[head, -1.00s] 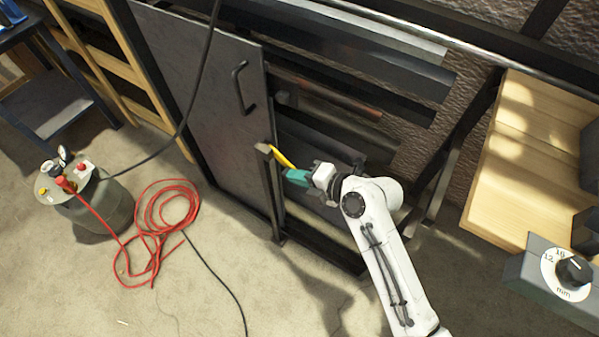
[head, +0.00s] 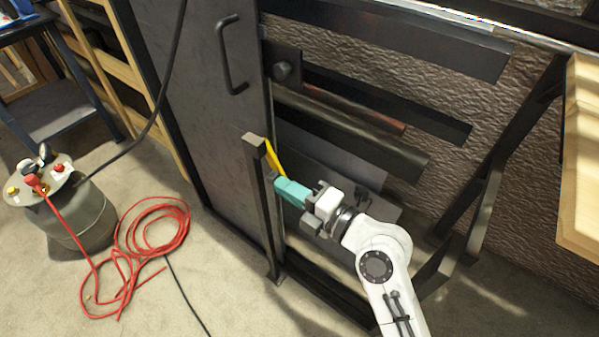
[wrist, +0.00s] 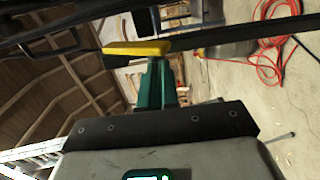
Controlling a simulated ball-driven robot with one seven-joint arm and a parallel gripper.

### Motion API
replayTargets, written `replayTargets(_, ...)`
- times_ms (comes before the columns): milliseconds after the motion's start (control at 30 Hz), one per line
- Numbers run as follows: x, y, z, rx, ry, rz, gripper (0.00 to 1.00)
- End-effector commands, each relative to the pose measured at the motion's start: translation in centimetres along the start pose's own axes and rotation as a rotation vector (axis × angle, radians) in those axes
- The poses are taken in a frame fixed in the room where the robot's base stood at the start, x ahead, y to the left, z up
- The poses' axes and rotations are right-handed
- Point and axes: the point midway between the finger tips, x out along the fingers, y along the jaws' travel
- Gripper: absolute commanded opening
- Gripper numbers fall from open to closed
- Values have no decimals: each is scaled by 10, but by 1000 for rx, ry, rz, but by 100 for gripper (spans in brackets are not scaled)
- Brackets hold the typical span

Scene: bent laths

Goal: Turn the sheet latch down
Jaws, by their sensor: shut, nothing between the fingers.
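The sheet latch shows as a yellow lever (head: 273,160) at the top of a dark upright post (head: 264,205), in front of the dark sheet panel (head: 212,110). In the head view the lever slants steeply down to the right from the post's top. My gripper (head: 279,185) has teal fingers, shut and empty, at the lever's lower end. In the wrist view the yellow lever (wrist: 137,48) lies across just beyond the teal fingertips (wrist: 155,68). They look touching or very close; I cannot tell which.
A dark pull handle (head: 229,55) is on the panel. Dark laths (head: 390,100) lie on the rack behind my arm. A grey canister (head: 75,215) and coiled red hose (head: 150,240) are on the floor at left. A wooden board (head: 582,160) is at far right.

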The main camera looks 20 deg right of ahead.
Motion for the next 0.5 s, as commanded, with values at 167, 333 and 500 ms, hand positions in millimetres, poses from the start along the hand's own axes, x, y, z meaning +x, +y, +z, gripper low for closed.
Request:
replayTargets(167,9,-12,-4,-4,2,1,0)
replayTargets(333,16,-18,-5,-3,2,0,0)
replayTargets(500,16,-11,-4,-1,1,-3,0)
